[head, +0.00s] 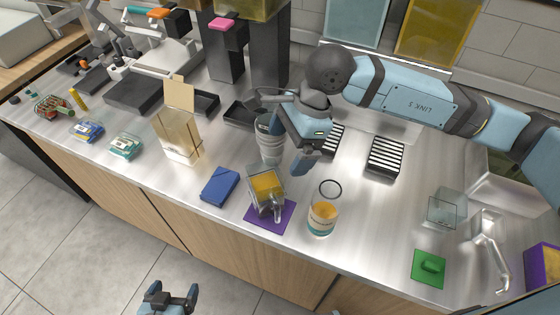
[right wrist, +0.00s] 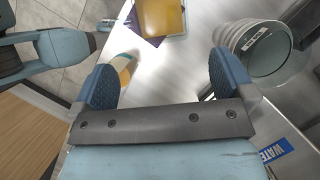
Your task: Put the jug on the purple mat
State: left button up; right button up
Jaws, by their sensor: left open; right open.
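The jug (head: 266,187) is clear with orange contents and a grey handle. It stands upright on the purple mat (head: 257,220), whose front and sides show around it; the mat's back part is hidden by the jug. In the right wrist view the jug (right wrist: 162,14) is at the top, cut by the frame, with a purple mat edge (right wrist: 147,39) beside it. My right gripper (head: 303,158) is open and empty, above the counter behind the jug and apart from it. My left gripper (head: 168,299) is open and empty, low in front of the counter.
A stack of cups (head: 270,145) stands behind the jug, close to my right gripper. A labelled tub (head: 322,218) is right of the mat, a blue box (head: 220,186) left. A black ring (head: 330,188) lies behind the tub.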

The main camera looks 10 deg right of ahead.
jog(key=v, duration=0.5)
jog(key=shift+d+r, duration=0.1)
jog(key=shift+r, duration=0.25)
